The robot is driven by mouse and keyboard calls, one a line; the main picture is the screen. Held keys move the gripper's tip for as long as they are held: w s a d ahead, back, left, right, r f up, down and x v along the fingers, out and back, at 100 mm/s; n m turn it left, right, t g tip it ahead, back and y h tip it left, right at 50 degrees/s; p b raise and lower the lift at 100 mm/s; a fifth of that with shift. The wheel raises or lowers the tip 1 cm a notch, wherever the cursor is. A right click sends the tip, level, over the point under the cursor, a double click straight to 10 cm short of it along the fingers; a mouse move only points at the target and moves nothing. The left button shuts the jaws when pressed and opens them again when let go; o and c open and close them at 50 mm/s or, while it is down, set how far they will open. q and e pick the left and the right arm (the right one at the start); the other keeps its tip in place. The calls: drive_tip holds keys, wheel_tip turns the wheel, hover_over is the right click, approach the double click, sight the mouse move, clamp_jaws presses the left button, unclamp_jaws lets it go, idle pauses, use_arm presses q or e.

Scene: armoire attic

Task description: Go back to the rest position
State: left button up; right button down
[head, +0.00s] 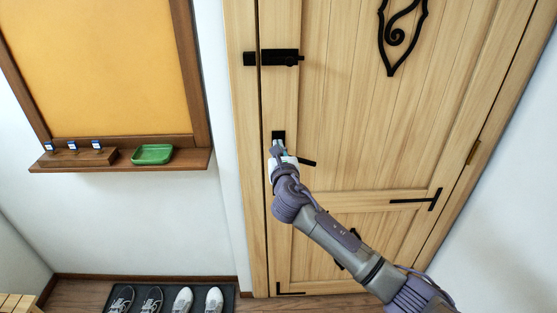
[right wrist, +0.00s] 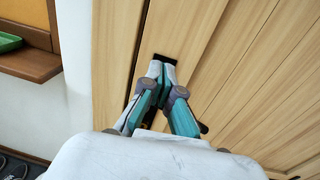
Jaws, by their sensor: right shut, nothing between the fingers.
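My right gripper (head: 276,148) is raised in front of the wooden door (head: 345,120), at the black handle plate (head: 278,135) on the door's left side. In the right wrist view its teal and grey fingers (right wrist: 161,68) are closed together with nothing between them, just in front of the dark plate (right wrist: 166,58). I cannot tell whether the fingertips touch it. The black handle lever (head: 307,162) shows just right of the gripper, partly hidden by it. The door looks closed. My left gripper is not in view.
A black bolt (head: 280,57) sits higher on the door. To the left, a framed board (head: 105,65) has a wooden ledge (head: 185,163) holding a green tray (head: 152,154). Several shoes stand on a dark mat (head: 228,301) on the floor.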

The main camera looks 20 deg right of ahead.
drive_tip(key=s+a, duration=0.2)
drive_tip(key=s, duration=0.3)
wheel_tip(320, 180, down, 20)
drive_tip(key=s+d+m+g+y, duration=0.1)
drive_tip(key=s+d+m+g, duration=0.25)
drive_tip(key=m, duration=0.25)
drive_tip(key=s+f+m+g+y, duration=0.1)
drive_tip(key=s+f+m+g, duration=0.4)
drive_tip(key=f, duration=0.6)
drive_tip(key=s+f+m+g, duration=0.1)
drive_tip(key=s+f+m, duration=0.2)
drive_tip(key=s+f, duration=0.6)
drive_tip(key=s+d+f+m+g, duration=0.1)
drive_tip(key=s+f+m+g, duration=0.3)
drive_tip(key=s+f+m, duration=0.95)
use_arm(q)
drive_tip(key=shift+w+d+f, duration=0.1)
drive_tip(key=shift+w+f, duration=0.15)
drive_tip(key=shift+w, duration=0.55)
use_arm(e)
drive_tip(key=s+f+m+g, duration=0.1)
drive_tip(key=s+f, duration=0.4)
drive_tip(key=s, duration=0.9)
drive_tip(key=s+a+f+m+g+y, duration=0.1)
drive_tip(key=s+f, duration=0.4)
drive_tip(key=s, duration=0.9)
drive_tip(key=shift+s+m+g, duration=0.25)
drive_tip(key=shift+m+g, duration=0.3)
drive_tip(key=shift+m, duration=0.5)
